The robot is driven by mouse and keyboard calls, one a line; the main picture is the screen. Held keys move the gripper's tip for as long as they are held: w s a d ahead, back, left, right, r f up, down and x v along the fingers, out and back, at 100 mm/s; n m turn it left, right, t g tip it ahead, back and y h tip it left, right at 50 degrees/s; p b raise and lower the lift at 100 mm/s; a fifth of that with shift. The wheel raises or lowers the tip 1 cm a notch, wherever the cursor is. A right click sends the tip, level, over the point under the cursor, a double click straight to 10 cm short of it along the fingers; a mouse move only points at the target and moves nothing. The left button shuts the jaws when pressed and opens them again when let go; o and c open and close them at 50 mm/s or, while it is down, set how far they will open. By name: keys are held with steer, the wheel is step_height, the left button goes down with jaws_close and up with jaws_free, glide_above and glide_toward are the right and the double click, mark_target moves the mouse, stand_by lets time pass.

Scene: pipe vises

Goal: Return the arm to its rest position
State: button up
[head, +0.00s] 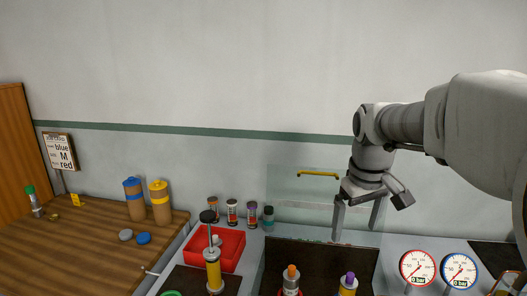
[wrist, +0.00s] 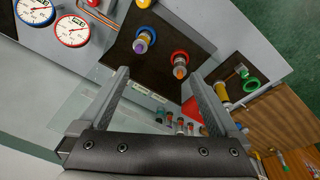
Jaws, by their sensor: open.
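My gripper (head: 357,216) hangs from my arm at the right of the head view, fingers pointing down above the back of the grey bench. Its two fingers are apart with nothing between them. In the wrist view the open fingers (wrist: 166,92) reach up over the bench, with the vises beyond them. A purple-topped fitting (head: 348,284) and an orange-topped fitting (head: 290,280) stand on a dark panel below the gripper in the head view. Both also show in the wrist view, the purple one (wrist: 143,40) and the orange one (wrist: 180,62).
A clear panel with a yellow handle (head: 319,174) stands behind the gripper. Two round gauges (head: 418,268) are at the right. A red tray (head: 228,250) and several small jars (head: 232,211) are left. A wooden table (head: 85,238) holds two capped bottles (head: 160,203). The space above is free.

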steer(key=s+a+f+m+t, duration=0.1)
steer(key=s+a, duration=0.1)
steer(key=s, duration=0.7)
steer(key=s+a+f+m+t, duration=0.1)
steer(key=s+a+m+t, duration=0.1)
steer(key=s, duration=0.8)
steer(key=shift+s+a+y, duration=0.15)
steer(key=shift+a+y, duration=0.15)
steer(key=shift+a, duration=0.15)
